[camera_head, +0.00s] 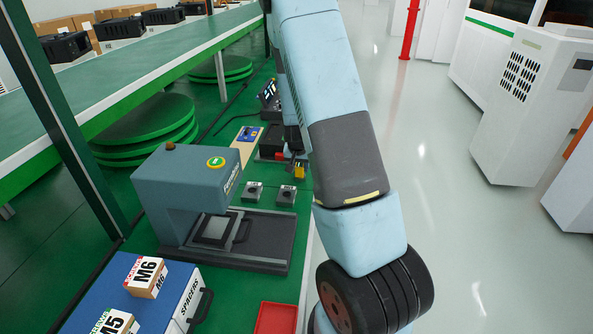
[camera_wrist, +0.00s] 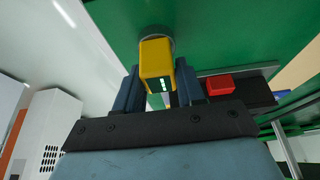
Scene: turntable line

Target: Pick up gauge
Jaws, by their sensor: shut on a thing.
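The gauge (camera_wrist: 156,60) is a small yellow block with a dark face and pale display marks. It sits between the two blue-grey fingers of my gripper (camera_wrist: 157,82) in the wrist view. The gripper is shut on it. A grey round part (camera_wrist: 155,31) shows just beyond the gauge; I cannot tell whether they are joined. In the head view a small yellow piece of the gauge (camera_head: 299,171) shows beside my arm, over the green bench. My arm hides most of the gripper there.
Two small grey blocks (camera_head: 253,191) stand near a blue-grey press (camera_head: 190,195). A red block (camera_wrist: 220,85) on a dark unit is close right of my gripper. A blue spacer case (camera_head: 180,290) and red tray (camera_head: 276,318) are nearer. Clear floor (camera_head: 450,220) lies right.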

